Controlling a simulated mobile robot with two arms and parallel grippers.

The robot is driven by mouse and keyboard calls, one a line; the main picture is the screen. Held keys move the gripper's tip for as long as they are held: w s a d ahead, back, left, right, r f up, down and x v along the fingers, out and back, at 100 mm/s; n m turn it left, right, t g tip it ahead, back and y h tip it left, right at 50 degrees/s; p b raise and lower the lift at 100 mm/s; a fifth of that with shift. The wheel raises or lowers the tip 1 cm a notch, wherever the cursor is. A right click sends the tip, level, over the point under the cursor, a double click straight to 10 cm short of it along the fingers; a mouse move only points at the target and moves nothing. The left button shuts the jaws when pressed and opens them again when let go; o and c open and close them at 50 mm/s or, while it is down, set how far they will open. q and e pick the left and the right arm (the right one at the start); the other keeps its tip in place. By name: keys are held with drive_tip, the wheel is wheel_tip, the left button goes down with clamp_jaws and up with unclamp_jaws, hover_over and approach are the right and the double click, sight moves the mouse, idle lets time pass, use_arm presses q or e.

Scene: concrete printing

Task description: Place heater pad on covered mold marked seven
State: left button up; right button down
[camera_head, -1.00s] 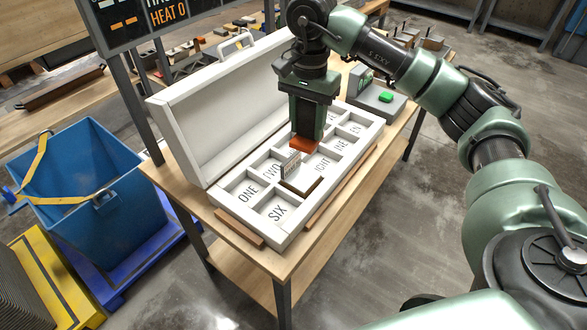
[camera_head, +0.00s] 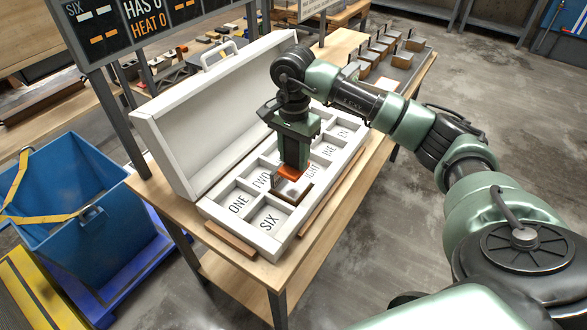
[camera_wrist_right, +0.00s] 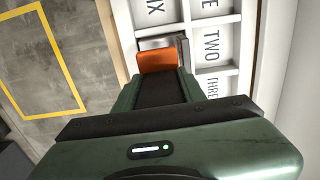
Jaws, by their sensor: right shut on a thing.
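My right gripper (camera_head: 293,162) is shut on the orange heater pad (camera_head: 290,173) and points down over the white compartment box. The pad also shows at the fingertips in the right wrist view (camera_wrist_right: 157,61). Just below and beside it, a covered mold (camera_head: 296,193) with a brown edge and an upright grey plate sits in the compartment between SIX and EIGHT. Its number cannot be read. In the wrist view a grey part (camera_wrist_right: 161,43) shows right behind the pad. Whether the pad touches the mold cannot be told. My left gripper is not in view.
The box (camera_head: 262,243) has an open white lid (camera_head: 200,125) along its far left side and stands on a wooden table (camera_head: 222,262). A tray of handled blocks (camera_head: 392,50) lies at the far end. A display board (camera_head: 140,30) and blue bin (camera_head: 75,215) stand left.

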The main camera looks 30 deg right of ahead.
sight(293, 166)
drive_tip(key=shift+w+f, duration=0.15)
drive_tip(key=shift+f, duration=0.65)
wheel_tip(293, 166, down, 3)
drive_tip(key=shift+f+p, duration=0.1)
drive_tip(key=shift+p, duration=0.4)
drive_tip(key=shift+f, duration=0.35)
drive_tip(key=c, duration=1.2)
unclamp_jaws()
drive_tip(key=shift+f, duration=0.15)
drive_tip(key=shift+o, duration=0.4)
drive_tip(key=shift+r, duration=0.2)
